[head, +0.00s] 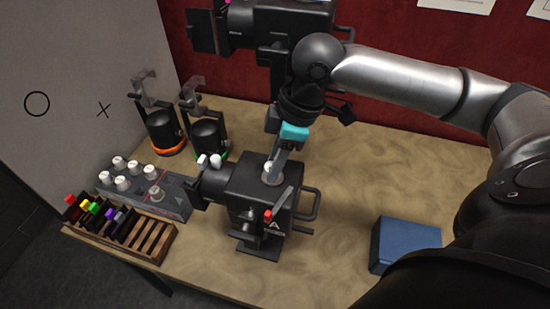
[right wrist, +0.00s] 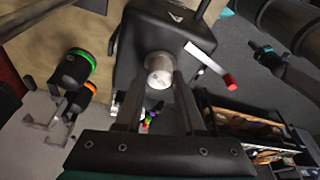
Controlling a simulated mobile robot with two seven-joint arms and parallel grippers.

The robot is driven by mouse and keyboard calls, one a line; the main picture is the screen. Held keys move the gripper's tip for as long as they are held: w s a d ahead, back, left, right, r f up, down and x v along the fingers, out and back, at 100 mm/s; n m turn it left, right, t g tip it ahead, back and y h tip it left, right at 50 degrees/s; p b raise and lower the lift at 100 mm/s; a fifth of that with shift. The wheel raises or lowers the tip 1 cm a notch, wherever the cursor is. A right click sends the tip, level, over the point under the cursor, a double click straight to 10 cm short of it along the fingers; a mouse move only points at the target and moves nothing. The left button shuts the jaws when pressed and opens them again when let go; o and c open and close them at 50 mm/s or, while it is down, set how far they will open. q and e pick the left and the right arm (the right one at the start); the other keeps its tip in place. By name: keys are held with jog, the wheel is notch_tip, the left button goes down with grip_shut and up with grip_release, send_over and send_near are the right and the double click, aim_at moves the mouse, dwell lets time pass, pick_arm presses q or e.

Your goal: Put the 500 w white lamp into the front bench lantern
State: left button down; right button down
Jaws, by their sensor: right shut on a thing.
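The front bench lantern (head: 258,190) is a black box with a short barrel on its left, standing mid-table. My right gripper (head: 276,170) is right above its top, pointing down. It is shut on a white lamp (right wrist: 159,77), a short white cylinder with marks too small to read. The lamp shows in the right wrist view between the fingers, over the round collar on the lantern's top. In the head view the fingers largely hide the lamp. I cannot tell how deep it sits in the collar. A red-tipped lever (right wrist: 230,81) is on the lantern's side. My left gripper is out of view.
Another black lantern (head: 268,28) stands behind. A grey block (head: 178,208) with several white-topped lamps and a wooden rack (head: 155,243) with coloured pieces are at left. Two black canisters with orange (head: 160,125) and green (head: 206,133) rings stand behind them. A blue box (head: 405,245) is at right.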

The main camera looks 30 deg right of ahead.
jog(key=shift+c, duration=2.2)
grip_release()
jog(key=p+v, duration=0.1)
jog(key=v, duration=1.4)
jog(key=shift+a+r, duration=0.1)
